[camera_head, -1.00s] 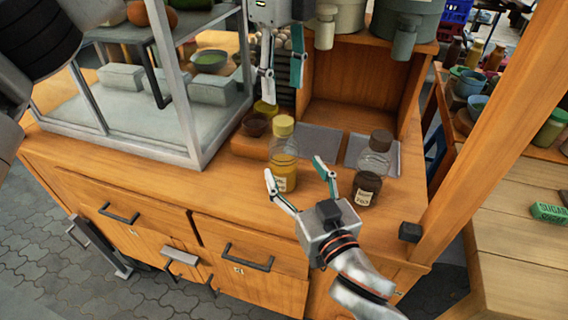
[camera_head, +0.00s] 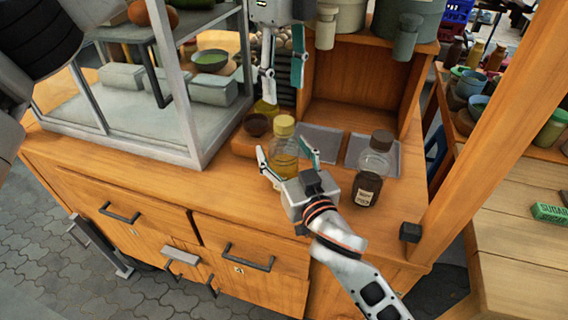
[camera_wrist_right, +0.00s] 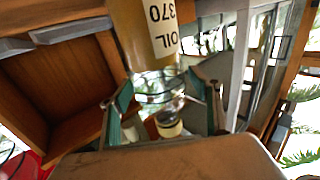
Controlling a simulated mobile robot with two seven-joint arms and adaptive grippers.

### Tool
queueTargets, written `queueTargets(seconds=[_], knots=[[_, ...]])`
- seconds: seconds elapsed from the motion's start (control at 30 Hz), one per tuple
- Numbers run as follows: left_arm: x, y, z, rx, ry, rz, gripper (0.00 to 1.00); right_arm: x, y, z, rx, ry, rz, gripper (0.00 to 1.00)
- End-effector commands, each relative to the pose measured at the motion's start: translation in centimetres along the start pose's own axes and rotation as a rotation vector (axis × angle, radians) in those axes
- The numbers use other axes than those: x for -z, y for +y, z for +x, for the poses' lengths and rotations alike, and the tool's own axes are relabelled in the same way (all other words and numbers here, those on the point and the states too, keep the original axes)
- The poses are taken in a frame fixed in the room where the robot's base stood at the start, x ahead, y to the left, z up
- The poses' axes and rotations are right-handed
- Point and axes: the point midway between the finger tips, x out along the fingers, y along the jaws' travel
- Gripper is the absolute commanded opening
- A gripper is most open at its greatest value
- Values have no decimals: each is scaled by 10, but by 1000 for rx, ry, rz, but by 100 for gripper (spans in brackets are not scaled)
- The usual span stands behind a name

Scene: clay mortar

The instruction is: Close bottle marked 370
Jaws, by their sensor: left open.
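The bottle marked 370 (camera_head: 285,163) stands upright on the wooden counter, clear with yellow oil. A yellow cap (camera_head: 284,126) appears at its top; whether it is fastened is unclear. In the right wrist view the bottle (camera_wrist_right: 148,30) looks upside down, its label reading OIL 370, with the pale cap (camera_wrist_right: 168,124) below. My right gripper (camera_head: 283,148) is open, its fingers on either side of the bottle with gaps visible. My left gripper (camera_head: 281,88) is open and empty, above and behind the bottle.
A dark sauce bottle (camera_head: 368,175) with a brown cap stands to the right. A glass case (camera_head: 180,90) stands left, and a wooden post (camera_head: 495,115) rises right.

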Motion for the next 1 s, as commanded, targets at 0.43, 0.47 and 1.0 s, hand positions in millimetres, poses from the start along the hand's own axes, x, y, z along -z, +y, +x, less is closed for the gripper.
queueTargets(seconds=[0.43,0.47,1.0], knots=[[0,0,0,0,0,-83,45,0,0,0,0,0,0,0],[0,0,0,0,0,-115,45,0,0,0,0,0,0,0],[0,0,0,0,0,-1002,45,0,0,0,0,0,0,0]])
